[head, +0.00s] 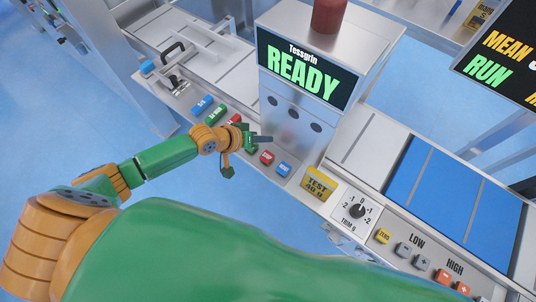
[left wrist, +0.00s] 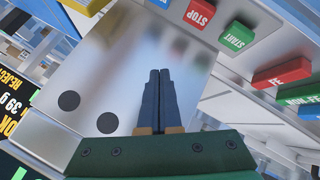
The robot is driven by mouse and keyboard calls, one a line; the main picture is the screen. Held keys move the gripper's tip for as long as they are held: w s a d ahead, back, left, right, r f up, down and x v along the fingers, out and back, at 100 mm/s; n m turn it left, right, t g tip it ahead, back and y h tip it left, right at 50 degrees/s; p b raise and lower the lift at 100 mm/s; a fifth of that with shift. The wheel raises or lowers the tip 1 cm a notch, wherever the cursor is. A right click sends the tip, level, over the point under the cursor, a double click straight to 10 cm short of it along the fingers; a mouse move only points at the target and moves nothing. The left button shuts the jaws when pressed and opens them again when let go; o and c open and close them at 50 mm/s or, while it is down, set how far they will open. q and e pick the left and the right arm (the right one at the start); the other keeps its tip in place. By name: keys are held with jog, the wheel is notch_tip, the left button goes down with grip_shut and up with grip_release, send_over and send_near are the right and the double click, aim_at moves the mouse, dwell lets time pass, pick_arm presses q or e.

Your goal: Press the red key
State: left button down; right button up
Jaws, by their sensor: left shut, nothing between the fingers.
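My left gripper (head: 266,139) is shut and empty, at the front of the metal housing just above the row of keys. Its two fingers lie together in the left wrist view (left wrist: 160,72). Two red keys show. One (head: 234,119) is left of the gripper in the head view; in the left wrist view it (left wrist: 282,72) is at the right. The other, marked STOP (left wrist: 200,14), is right of the gripper in the head view (head: 267,157). The green START key (left wrist: 237,36) lies between them, mostly hidden by the gripper in the head view. My right gripper is out of view.
A blue key (head: 284,169) is right of STOP. Another green key (head: 216,113) and a blue key (head: 202,105) are further left. The housing's screen (head: 303,70) reads READY. A yellow TEST plate (head: 319,184) and a dial (head: 357,211) are further right.

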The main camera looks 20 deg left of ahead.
aim_at(264, 158)
pick_arm(q)
notch_tip(264, 158, down, 9)
jog(key=b, duration=0.7)
jog(key=shift+b, duration=0.3)
dwell(1.3)
jog(key=shift+f, duration=0.35)
jog(key=shift+f+b, duration=0.5)
jog(key=shift+b, duration=0.2)
dwell(0.5)
jog(key=shift+r+p, duration=0.95)
jog(key=shift+p, duration=0.05)
notch_tip(264, 158, up, 5)
jog(key=p, duration=0.5)
jog(key=shift+r, duration=0.1)
